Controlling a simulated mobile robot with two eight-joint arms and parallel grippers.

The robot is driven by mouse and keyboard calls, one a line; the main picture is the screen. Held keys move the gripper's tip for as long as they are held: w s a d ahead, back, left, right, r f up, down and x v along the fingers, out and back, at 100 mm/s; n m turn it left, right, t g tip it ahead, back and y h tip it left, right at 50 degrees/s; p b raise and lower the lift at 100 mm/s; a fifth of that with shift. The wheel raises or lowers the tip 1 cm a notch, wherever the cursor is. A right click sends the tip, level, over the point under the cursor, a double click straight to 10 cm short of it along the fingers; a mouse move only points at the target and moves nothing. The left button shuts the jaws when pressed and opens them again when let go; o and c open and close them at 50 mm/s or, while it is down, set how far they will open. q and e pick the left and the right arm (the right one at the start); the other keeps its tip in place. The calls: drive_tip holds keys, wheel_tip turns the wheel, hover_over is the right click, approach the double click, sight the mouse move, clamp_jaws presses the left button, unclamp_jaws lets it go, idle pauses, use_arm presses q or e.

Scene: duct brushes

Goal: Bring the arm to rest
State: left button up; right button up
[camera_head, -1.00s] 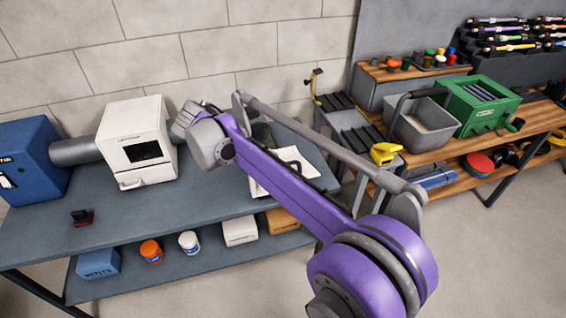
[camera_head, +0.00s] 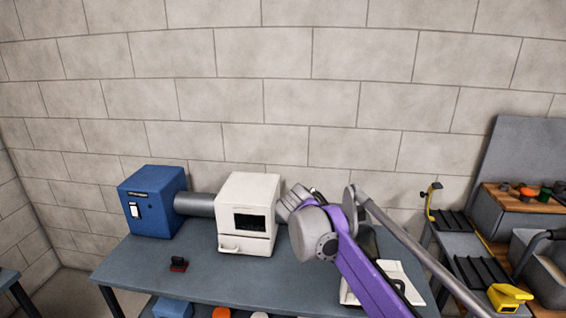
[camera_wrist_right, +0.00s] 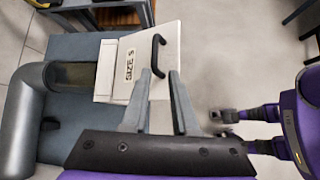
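My right arm, purple and grey, reaches from the lower right of the head view over the workbench (camera_head: 225,270). Its grey wrist hides the gripper there. In the right wrist view my right gripper (camera_wrist_right: 160,76) shows two grey fingers apart, with nothing seen held between them. Beyond the fingertips is a white panel (camera_wrist_right: 112,72) marked with a size label, with a black handle (camera_wrist_right: 158,52). I cannot tell whether the fingers touch the handle. The white panel also shows partly behind the arm in the head view (camera_head: 398,272). My left gripper is not seen in the head view.
A white machine (camera_head: 247,195) joins a blue box (camera_head: 150,203) by a grey duct (camera_head: 193,204). At right are a yellow tool (camera_head: 508,297) and a grey bin (camera_head: 540,265). The bench's front left is mostly clear.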

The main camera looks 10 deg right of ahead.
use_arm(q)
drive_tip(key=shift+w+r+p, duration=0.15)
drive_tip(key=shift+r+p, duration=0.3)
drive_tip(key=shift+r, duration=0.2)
use_arm(e)
drive_tip(key=s+a+f+m+t+y, duration=0.2)
drive_tip(key=s+f+m, duration=0.5)
drive_tip(key=s, duration=0.4)
drive_tip(key=s+a+f+m+t+y, duration=0.3)
drive_tip(key=s+f+m+y, duration=0.3)
drive_tip(key=s+f, duration=0.4)
drive_tip(key=shift+s+a+f+m+t+y, duration=0.35)
drive_tip(key=shift+m+t, duration=0.25)
drive_tip(key=shift+m, duration=0.1)
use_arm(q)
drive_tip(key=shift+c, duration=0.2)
use_arm(e)
drive_tip(key=shift+d, duration=0.1)
idle(0.7)
